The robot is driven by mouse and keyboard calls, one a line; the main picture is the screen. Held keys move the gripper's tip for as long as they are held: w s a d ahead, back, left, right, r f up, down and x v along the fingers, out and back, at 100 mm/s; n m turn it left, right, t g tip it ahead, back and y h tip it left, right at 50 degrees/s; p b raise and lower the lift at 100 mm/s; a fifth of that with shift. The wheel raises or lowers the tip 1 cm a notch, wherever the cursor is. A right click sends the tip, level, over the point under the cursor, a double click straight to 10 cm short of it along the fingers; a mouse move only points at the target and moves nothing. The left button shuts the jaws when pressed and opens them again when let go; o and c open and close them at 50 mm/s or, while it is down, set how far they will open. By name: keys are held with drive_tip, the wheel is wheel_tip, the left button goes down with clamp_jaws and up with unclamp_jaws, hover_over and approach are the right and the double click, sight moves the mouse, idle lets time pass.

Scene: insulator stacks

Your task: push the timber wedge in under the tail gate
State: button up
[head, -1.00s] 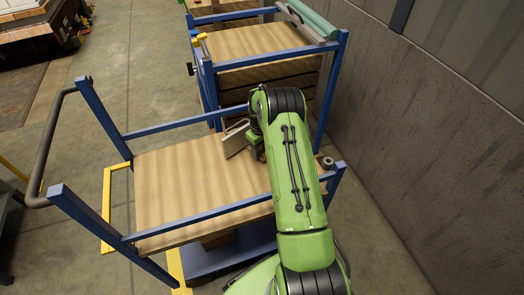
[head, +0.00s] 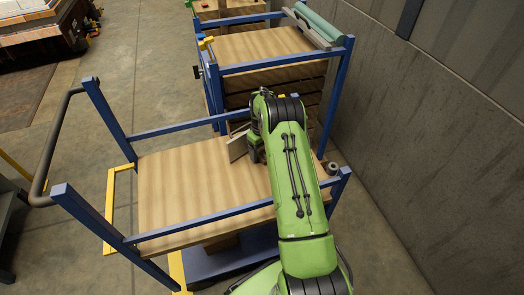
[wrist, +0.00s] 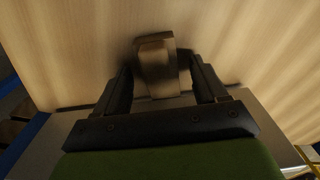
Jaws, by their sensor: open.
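A brown block (wrist: 156,62), apparently the timber wedge, shows in the wrist view against the pale wooden deck. My gripper (wrist: 161,80) is open, with one finger on each side of the block; I cannot tell whether they touch it. In the head view my arm hides most of the gripper at the deck's far edge. A pale flat piece (head: 237,147) stands tilted beside it there; I cannot tell what it is. I cannot pick out the tail gate for sure, nor see whether the block is under anything.
The wooden deck (head: 190,195) is in a blue-framed cart with a dark handle (head: 45,160). A second blue-framed cart (head: 265,45) with a wooden top stands close beyond. A grey wall (head: 430,120) runs along the right.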

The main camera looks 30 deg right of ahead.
drive_tip(key=shift+w, duration=0.1)
wheel_tip(320, 180, up, 16)
drive_tip(key=p, duration=0.5)
drive_tip(key=s+a+r+t+p, duration=0.1)
drive_tip(key=s+a+r+p, duration=0.4)
drive_tip(key=r, duration=0.7)
drive_tip(key=s+a+r+t, duration=0.1)
drive_tip(key=s+a+r, duration=0.3)
drive_tip(key=a+r, duration=0.5)
drive_tip(key=s+a+r+t+p, duration=0.1)
drive_tip(key=s+a+r+p, duration=0.2)
drive_tip(key=s, duration=0.8)
drive_tip(key=s+a+r+m+t+p, duration=0.1)
drive_tip(key=s+r, duration=0.5)
drive_tip(key=s, duration=0.6)
drive_tip(key=a+t+p, duration=0.1)
drive_tip(key=a+p, duration=0.1)
drive_tip(key=a, duration=0.1)
drive_tip(key=shift+r+t, duration=0.3)
